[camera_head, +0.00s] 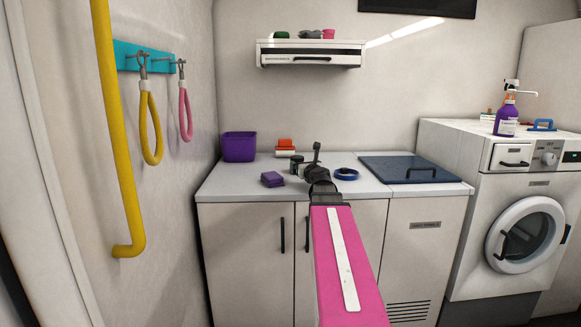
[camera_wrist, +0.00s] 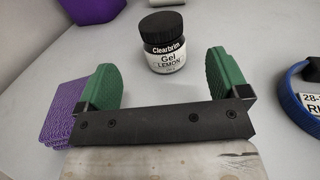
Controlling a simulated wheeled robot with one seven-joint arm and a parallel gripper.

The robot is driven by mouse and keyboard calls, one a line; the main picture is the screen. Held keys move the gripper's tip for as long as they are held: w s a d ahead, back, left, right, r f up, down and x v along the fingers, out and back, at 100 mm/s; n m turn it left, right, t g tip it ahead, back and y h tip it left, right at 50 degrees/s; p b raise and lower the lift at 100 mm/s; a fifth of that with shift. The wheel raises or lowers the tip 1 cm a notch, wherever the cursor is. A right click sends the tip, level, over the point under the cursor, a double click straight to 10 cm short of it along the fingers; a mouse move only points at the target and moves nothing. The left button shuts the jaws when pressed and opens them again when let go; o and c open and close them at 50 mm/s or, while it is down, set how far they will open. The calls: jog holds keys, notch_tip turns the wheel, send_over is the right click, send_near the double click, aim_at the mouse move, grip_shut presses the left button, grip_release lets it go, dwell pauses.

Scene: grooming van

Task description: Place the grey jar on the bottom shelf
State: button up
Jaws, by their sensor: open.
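I cannot identify a bottom shelf; a white wall unit (camera_head: 310,59) hangs above the counter.
A purple sponge-like block (camera_head: 272,179) lies left of my gripper and a blue ring (camera_head: 346,174) right. A purple bin (camera_head: 238,147) and orange-and-white item (camera_head: 285,148) stand behind. A dark blue lid panel (camera_head: 410,169) covers the counter's right. A washer (camera_head: 524,235) stands right.

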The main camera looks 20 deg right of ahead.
aim_at(299, 160)
jog(key=w, duration=0.5)
jog(key=shift+w+d+r, duration=0.1)
jog(key=shift+w+d, duration=0.05)
jog(key=shift+w, duration=1.2)
jog(key=shift+w+d, duration=0.15)
jog(key=shift+w, duration=1.15)
jog(key=c, duration=1.2)
jog(key=shift+r, duration=0.1)
